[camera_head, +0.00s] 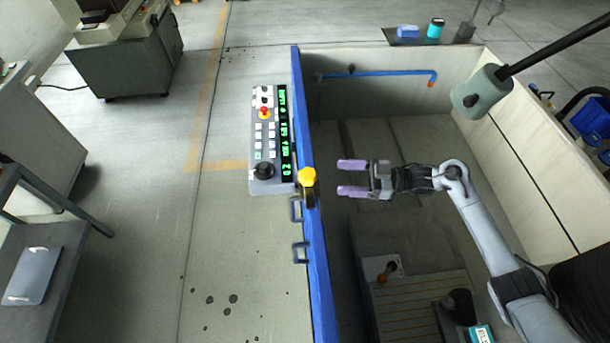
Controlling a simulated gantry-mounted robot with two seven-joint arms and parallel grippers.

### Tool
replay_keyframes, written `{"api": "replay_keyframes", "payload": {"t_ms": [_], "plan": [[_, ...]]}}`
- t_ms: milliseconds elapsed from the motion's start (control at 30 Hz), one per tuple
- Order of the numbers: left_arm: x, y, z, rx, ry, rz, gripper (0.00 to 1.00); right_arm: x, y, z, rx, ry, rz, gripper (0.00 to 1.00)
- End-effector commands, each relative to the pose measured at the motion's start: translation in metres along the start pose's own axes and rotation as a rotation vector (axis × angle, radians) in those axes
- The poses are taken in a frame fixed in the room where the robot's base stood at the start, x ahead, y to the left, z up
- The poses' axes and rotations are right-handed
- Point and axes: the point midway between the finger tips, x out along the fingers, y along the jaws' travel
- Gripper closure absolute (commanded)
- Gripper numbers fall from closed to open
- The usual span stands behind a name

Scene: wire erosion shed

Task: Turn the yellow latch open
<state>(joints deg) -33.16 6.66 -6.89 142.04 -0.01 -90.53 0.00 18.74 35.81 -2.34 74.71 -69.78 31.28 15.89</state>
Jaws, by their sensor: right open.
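The yellow latch (307,177) sits on top of the blue edge of the tank wall (318,268), just below and right of the control panel. A dark part shows under its yellow knob. My right gripper (352,178) is to the right of the latch, over the inside of the tank. Its two purple fingers are apart and point left toward the latch. Nothing is between the fingers, and a small gap separates them from the latch. My left gripper is not in view.
The control panel (268,140) with buttons and a red knob stands left of the wall. A grey cylinder on a dark rod (482,92) hangs at upper right.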

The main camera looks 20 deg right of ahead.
Motion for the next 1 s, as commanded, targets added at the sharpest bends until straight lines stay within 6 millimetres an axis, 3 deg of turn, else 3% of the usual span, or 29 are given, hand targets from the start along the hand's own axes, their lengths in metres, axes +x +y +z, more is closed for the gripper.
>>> {"api": "replay_keyframes", "payload": {"t_ms": [600, 1000], "plan": [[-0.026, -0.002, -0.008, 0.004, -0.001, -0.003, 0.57, 0.087, -0.001, -0.003, 0.003, 0.005, -0.004, 0.26], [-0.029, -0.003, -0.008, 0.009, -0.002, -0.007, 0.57, 0.104, -0.001, -0.001, 0.001, 0.003, -0.003, 0.26]]}}
